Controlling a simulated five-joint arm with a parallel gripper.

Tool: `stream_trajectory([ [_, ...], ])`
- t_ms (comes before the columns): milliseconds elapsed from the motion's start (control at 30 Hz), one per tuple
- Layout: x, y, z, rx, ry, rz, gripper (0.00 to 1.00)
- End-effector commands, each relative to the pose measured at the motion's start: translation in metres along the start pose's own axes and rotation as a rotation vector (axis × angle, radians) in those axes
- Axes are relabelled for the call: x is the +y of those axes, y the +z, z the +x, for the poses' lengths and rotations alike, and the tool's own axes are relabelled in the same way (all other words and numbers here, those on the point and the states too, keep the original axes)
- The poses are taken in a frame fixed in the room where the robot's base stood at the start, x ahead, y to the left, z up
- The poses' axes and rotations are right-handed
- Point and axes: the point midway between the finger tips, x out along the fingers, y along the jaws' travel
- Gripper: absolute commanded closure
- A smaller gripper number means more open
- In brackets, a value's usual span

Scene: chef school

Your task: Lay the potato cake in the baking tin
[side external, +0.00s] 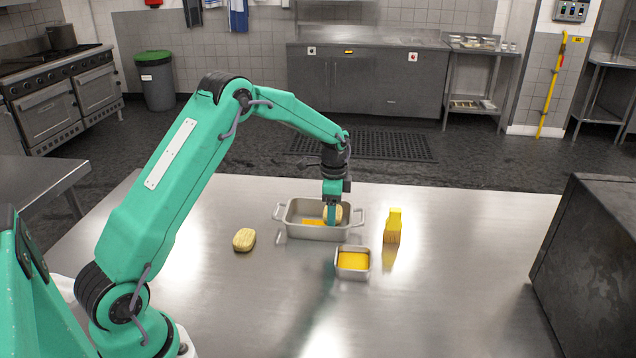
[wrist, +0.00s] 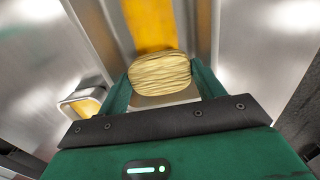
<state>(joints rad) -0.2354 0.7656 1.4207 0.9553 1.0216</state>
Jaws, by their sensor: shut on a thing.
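My gripper (side external: 332,214) is over the baking tin, with its fingers down inside the rim outline. It is shut on a pale yellow, ridged oval potato cake (wrist: 160,72), which sits between the two green fingers in the wrist view. A finger partly hides this cake in the side view. The baking tin (side external: 312,233) is a grey metal rectangle with a loop handle at each end. A yellow-orange patch (wrist: 148,25) lies on its floor. I cannot tell whether the cake touches the floor. A second potato cake (side external: 244,240) lies on the table left of the tin.
A small square metal dish (side external: 353,275) with yellow contents stands in front of the tin. A yellow brush-like object (side external: 393,227) stands to the right. A dark box (side external: 590,260) occupies the table's right edge. The steel table (side external: 460,270) is clear between them.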

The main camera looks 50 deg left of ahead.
Motion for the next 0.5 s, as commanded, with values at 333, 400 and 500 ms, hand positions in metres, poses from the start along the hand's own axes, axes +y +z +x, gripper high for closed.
stream_trajectory([
  [333, 0.0001, 0.0, 0.0031, 0.0, 0.0, 0.0, 0.56],
  [400, 0.0, 0.0, 0.0046, 0.0, 0.0, 0.0, 0.56],
  [500, 0.0, 0.0, 0.0068, 0.0, 0.0, 0.0, 0.56],
])
